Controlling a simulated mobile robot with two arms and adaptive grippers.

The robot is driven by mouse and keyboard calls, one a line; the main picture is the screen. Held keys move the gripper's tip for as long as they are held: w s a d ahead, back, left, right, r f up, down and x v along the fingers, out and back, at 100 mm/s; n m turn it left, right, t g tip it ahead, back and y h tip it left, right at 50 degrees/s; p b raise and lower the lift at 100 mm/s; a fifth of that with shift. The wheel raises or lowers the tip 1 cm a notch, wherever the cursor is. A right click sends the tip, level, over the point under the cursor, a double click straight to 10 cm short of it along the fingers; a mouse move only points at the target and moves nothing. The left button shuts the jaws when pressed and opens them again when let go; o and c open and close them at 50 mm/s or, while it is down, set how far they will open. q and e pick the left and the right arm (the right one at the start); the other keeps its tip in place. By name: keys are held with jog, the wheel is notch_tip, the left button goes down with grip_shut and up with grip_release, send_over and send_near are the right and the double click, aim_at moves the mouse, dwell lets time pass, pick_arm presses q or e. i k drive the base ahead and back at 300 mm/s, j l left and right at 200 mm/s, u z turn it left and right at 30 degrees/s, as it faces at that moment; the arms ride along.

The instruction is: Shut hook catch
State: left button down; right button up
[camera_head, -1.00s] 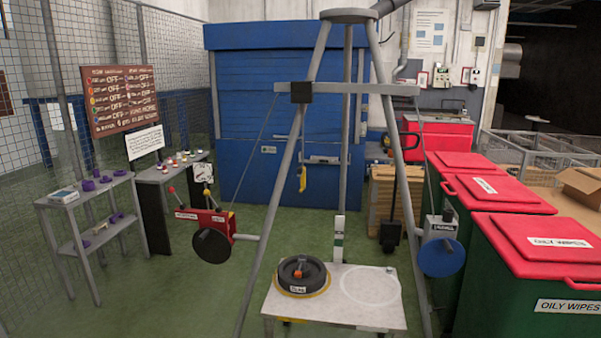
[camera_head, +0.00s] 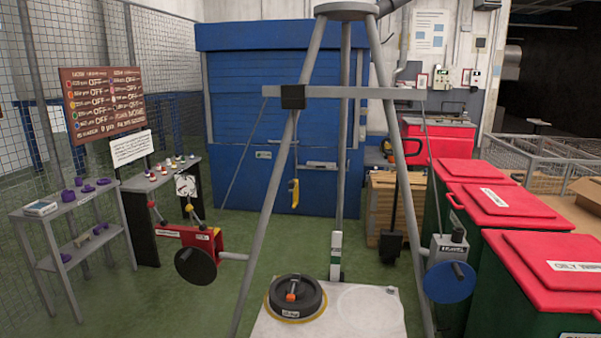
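A small yellow hook (camera_head: 294,193) hangs on a line inside the grey tripod frame (camera_head: 345,92), in front of the blue shutter. It is too small here to tell whether its catch is open or shut. Below it, a dark round weight (camera_head: 312,300) with an orange-topped handle sits on the left of a pale low table (camera_head: 380,318). A faint circle is marked on the table's right side. Neither of my grippers shows in this view.
A red winch with a dark disc (camera_head: 196,266) is on the tripod's left leg, and a grey unit with a blue disc (camera_head: 450,282) on its right leg. Red-lidded bins (camera_head: 500,205) crowd the right. Shelves (camera_head: 60,222) stand left. Green floor is open between.

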aim_at(292, 184)
jog(key=i+l+z, duration=0.2)
jog(key=i, duration=1.45)
jog(key=j, duration=0.15)
